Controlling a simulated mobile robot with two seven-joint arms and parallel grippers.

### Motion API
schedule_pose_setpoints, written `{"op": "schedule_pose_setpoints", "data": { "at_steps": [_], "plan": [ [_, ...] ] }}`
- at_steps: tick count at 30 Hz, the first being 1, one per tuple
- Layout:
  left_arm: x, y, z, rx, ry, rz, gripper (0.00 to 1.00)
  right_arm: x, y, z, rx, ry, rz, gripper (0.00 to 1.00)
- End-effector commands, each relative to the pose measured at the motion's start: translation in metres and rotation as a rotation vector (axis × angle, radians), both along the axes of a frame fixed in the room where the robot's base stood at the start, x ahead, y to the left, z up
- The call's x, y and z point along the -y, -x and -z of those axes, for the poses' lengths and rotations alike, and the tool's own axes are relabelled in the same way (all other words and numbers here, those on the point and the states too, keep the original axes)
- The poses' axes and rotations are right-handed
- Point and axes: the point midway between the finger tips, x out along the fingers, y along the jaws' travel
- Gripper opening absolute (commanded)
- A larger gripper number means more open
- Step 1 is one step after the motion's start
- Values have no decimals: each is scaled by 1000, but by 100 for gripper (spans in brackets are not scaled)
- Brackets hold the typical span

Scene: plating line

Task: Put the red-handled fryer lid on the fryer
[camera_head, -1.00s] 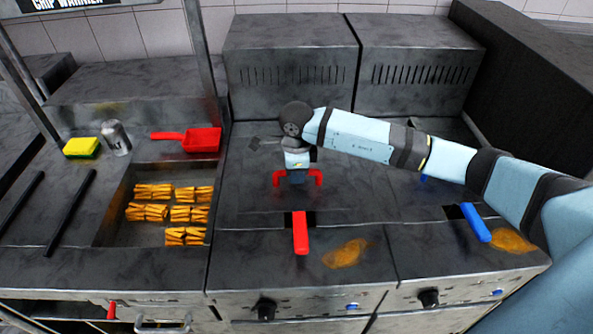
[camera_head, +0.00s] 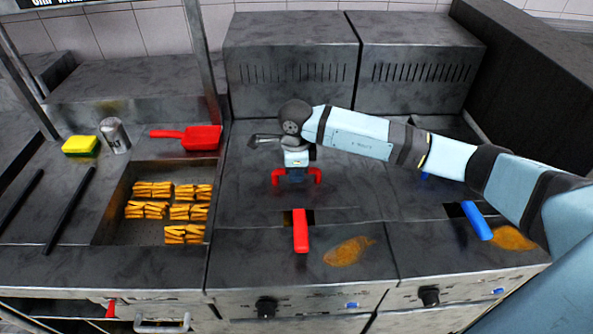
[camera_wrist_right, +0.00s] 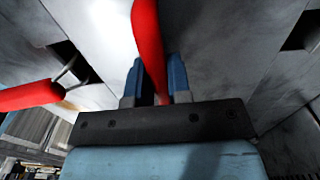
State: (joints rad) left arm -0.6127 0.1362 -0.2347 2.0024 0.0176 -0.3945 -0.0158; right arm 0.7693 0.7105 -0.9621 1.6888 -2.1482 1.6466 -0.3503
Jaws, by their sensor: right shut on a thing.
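The fryer lid is a dark grey plate (camera_head: 345,197) with a red bar handle (camera_head: 317,175). It lies over the left fryer (camera_head: 236,262) and looks nearly flush with its top; I cannot tell whether it rests fully. My right gripper (camera_head: 297,179) is shut on the red handle from above. In the right wrist view the red handle (camera_wrist_right: 148,35) runs between the blue fingers of the gripper (camera_wrist_right: 154,80). A red basket handle (camera_head: 301,232) sticks out at the lid's front edge, beside a small dark gap. The left gripper is not in view.
A blue basket handle (camera_head: 476,221) sticks out of the right fryer. A chip tray (camera_head: 118,220) with several chip portions is at the left. A red scoop (camera_head: 200,138), a metal can (camera_head: 115,135) and a yellow-green sponge (camera_head: 80,146) stand behind it. Tall vented backs (camera_head: 290,60) close off the rear.

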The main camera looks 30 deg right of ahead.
Motion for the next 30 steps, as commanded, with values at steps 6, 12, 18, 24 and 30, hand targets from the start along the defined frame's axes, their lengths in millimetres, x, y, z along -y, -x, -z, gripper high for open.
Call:
{"op": "schedule_pose_setpoints", "data": {
  "at_steps": [6,12,18,24,30],
  "plan": [
    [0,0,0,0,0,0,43,0,0,-1,1,0,-1,25],
    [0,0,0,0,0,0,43,0,0,-1,0,-1,-1,48],
    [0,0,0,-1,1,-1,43,0,0,1,-2,0,-1,48],
    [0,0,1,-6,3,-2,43,0,-1,-23,4,0,0,48],
    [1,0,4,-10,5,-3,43,0,-1,-70,5,-1,-1,48]
  ]
}}
